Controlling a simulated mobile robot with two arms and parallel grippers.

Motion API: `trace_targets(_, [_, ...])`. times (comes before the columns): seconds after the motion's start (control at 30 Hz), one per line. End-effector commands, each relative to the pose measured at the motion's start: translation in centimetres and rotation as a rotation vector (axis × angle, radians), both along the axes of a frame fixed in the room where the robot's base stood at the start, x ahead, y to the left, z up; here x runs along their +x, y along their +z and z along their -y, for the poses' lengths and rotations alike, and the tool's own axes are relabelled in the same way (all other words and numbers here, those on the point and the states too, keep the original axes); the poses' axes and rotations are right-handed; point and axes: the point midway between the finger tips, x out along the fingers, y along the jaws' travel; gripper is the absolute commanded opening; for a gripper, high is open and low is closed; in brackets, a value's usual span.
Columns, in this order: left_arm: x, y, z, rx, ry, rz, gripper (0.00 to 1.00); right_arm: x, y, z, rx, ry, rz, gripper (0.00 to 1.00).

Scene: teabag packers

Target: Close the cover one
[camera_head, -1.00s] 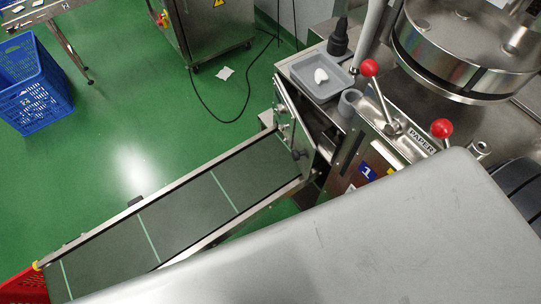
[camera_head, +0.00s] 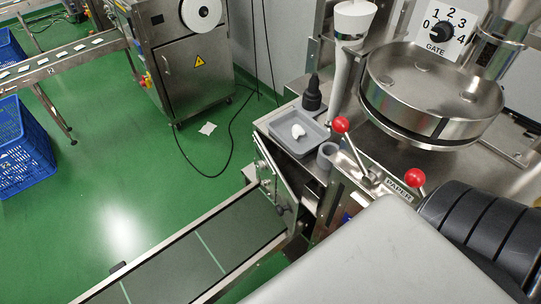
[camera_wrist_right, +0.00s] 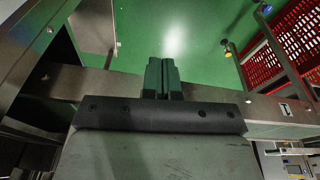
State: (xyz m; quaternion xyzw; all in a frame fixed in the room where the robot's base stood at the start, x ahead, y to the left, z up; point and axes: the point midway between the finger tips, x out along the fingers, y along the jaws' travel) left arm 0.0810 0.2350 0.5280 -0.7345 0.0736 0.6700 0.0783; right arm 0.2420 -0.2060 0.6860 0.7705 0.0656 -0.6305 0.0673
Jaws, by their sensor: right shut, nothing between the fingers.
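The packing machine stands at the right in the head view. On its front left side, a metal cover panel (camera_head: 273,168) with a dark knob stands tilted out from the body, beside an opening above the conveyor's upper end. My right gripper (camera_wrist_right: 162,72) shows in the right wrist view, its dark fingers together with nothing between them, over a metal rail and green floor. I cannot tell its distance from the cover. Neither gripper shows in the head view, where my large grey arm part hides the machine's lower front.
Two red-knobbed levers (camera_head: 341,125) and a grey tray (camera_head: 298,140) are on the machine top. A conveyor (camera_head: 215,245) slopes down left. A blue crate (camera_head: 22,150) stands far left. A red crate (camera_wrist_right: 292,45) shows in the wrist view. Green floor is open at left.

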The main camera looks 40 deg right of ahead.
Motion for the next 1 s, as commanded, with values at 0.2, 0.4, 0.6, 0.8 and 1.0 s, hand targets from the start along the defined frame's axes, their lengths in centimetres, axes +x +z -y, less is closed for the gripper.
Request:
trace_targets(0.2, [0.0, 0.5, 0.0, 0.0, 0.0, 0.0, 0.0, 2.6, 9.8, -0.3, 0.005, -0.008, 0.045, 0.0])
trace_targets(0.4, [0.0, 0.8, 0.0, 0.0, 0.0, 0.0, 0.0, 3.1, 15.7, -0.5, 0.003, -0.016, 0.066, 0.0])
trace_targets(0.6, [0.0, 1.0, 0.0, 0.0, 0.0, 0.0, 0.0, 3.6, 21.0, -1.1, -0.011, -0.047, 0.074, 0.0])
trace_targets(0.8, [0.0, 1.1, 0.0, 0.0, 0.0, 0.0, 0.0, 5.4, 23.2, -2.6, -0.073, -0.147, 0.056, 0.0])
trace_targets(1.0, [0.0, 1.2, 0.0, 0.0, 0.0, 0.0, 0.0, 8.1, 22.9, -3.8, -0.182, -0.266, 0.064, 0.0])
